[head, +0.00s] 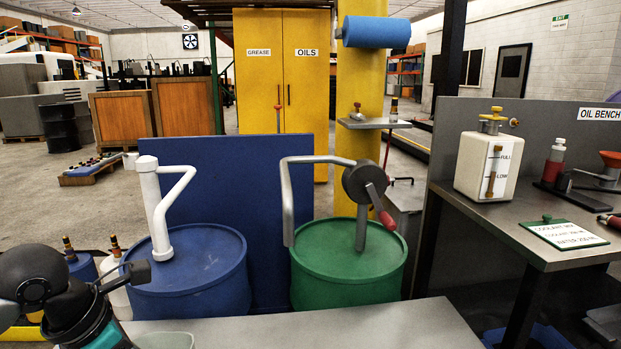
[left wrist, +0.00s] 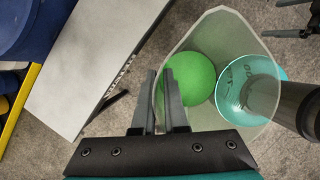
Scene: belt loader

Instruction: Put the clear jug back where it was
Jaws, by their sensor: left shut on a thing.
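The clear jug (left wrist: 222,32) is a translucent, pale vessel in the left wrist view. My left gripper (left wrist: 163,82) is shut on its wall, at the jug's left side.
A grey bench top (head: 310,328) lies in front of a blue drum (head: 190,280) and a green drum (head: 345,275), both with pumps. The oil bench (head: 480,215) at right holds a white container (head: 489,165), a red bottle (head: 554,160) and a sign board (head: 563,232).

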